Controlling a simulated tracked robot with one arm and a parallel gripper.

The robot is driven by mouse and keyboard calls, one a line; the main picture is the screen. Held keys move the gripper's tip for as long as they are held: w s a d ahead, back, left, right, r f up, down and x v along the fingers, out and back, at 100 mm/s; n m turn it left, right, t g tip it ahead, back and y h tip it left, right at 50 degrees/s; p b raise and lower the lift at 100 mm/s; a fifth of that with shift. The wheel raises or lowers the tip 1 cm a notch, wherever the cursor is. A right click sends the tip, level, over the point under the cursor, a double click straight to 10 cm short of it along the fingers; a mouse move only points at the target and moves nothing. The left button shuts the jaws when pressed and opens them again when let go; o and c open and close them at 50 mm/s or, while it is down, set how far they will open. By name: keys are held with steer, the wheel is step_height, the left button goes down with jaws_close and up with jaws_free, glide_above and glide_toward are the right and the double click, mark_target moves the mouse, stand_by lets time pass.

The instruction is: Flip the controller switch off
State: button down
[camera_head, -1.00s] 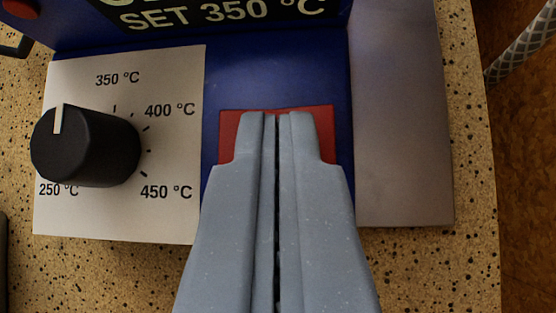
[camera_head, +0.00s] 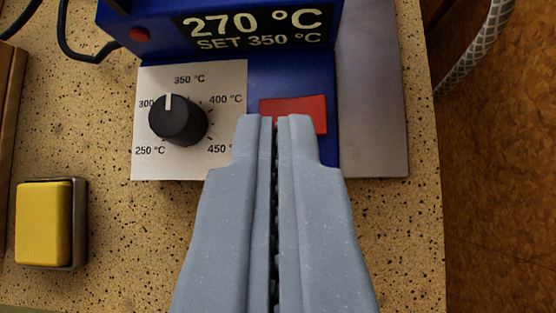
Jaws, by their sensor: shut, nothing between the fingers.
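The blue controller (camera_head: 260,72) stands at the top of the view. Its display (camera_head: 252,25) reads 270 °C and SET 350 °C. A red rectangular switch (camera_head: 300,108) sits on its front right part, with its lower left hidden behind my fingertips. A black dial (camera_head: 180,122) on a white scale plate is left of the switch, its white mark pointing up, between 300 and 350. My gripper (camera_head: 278,118) is shut and empty, its tips over the lower edge of the switch. I cannot tell whether they touch it.
A yellow sponge in a metal tray (camera_head: 44,224) lies at the left. A grey plate (camera_head: 372,100) lies right of the controller. The speckled table's right edge is near, with a braided hose (camera_head: 480,50) beyond it. A black cable (camera_head: 68,40) runs at upper left.

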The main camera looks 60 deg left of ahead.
steer(key=v, duration=0.3)
steer(key=a+v, duration=0.1)
steer(key=v, duration=0.1)
steer(key=shift+s+d+r, duration=0.15)
steer(key=shift+s+r, duration=0.05)
steer(key=shift+s, duration=0.2)
steer(key=s+a+r+m+t+h, duration=0.1)
steer(key=s+a+r+t, duration=0.1)
steer(key=a+r, duration=0.6)
steer(key=s+a+r+t+h, duration=0.1)
steer(key=a+r, duration=0.2)
steer(key=r, duration=0.8)
steer(key=s+a+r+m+t+h, duration=0.1)
steer(key=s+a+r+t, duration=0.1)
steer(key=s+a+r, duration=0.3)
steer(key=s+a+r+m+t+h, duration=0.1)
steer(key=s+a+r, duration=0.4)
steer(key=r, duration=0.7)
steer(key=shift+s+a+m+t, duration=0.35)
steer(key=shift+s+t, duration=0.35)
steer(key=shift+s, duration=0.35)
steer(key=shift+f, duration=0.1)
